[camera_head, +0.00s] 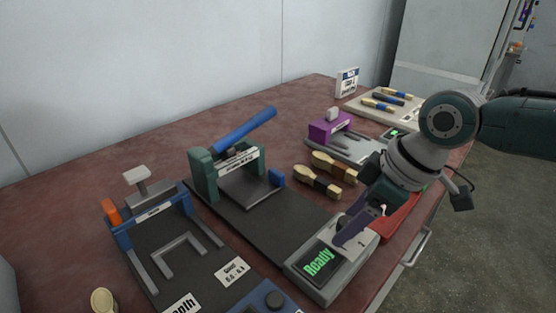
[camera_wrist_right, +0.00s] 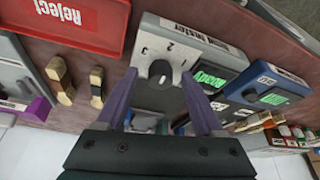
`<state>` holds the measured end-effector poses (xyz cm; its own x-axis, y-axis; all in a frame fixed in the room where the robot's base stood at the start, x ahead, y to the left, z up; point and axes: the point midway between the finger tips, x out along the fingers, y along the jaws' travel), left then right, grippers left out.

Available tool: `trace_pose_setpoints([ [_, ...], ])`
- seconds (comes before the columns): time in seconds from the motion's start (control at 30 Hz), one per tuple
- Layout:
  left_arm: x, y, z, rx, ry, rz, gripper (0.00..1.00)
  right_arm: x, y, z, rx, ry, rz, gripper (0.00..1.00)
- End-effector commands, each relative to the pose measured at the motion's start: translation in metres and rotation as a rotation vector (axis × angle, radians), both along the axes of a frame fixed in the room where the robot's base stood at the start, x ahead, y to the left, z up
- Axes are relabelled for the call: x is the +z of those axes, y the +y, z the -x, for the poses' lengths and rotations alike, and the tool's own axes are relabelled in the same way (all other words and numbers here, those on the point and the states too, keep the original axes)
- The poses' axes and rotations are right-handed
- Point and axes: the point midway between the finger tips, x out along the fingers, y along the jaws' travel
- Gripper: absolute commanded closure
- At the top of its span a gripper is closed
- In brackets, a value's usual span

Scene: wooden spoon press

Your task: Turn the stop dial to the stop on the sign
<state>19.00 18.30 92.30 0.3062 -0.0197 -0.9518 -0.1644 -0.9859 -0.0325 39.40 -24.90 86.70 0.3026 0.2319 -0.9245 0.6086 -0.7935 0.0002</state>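A grey box (camera_head: 330,262) at the front right has a green display reading "Ready". In the right wrist view the box (camera_wrist_right: 190,45) carries a dark round dial (camera_wrist_right: 160,71) with the numbers 1, 2 and 3 around it. I cannot tell which number the dial points to. My right gripper (camera_head: 356,228) is low over that box; in the right wrist view its purple fingers (camera_wrist_right: 160,80) are apart, one on each side of the dial. I cannot tell whether they touch it. A small white sign (camera_head: 347,82) stands at the back, its text too small to read. My left gripper is not in view.
A press with a blue lever (camera_head: 245,130) stands mid-table. A blue-framed fixture (camera_head: 150,220) is at the left. Wooden brush-like pieces (camera_head: 333,168) lie behind my right gripper. A red "Reject" tray (camera_wrist_right: 75,20) is beside the box. A purple-topped device (camera_head: 332,125) stands farther back.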

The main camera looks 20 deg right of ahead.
Motion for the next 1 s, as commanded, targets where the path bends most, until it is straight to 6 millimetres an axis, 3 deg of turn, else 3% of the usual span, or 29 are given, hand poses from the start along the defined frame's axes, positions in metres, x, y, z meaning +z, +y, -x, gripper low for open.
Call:
trace_pose_setpoints([
  [0.27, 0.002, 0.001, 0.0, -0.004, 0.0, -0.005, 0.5, 0.005, -0.001, 0.001, 0.0, -0.001, -0.001, 0.31],
  [0.7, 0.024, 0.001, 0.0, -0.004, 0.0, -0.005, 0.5, 0.078, -0.02, 0.025, 0.001, -0.002, 0.002, 0.31],
  [1.0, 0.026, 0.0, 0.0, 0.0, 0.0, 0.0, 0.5, 0.092, -0.023, 0.03, 0.0, 0.0, 0.0, 0.31],
])
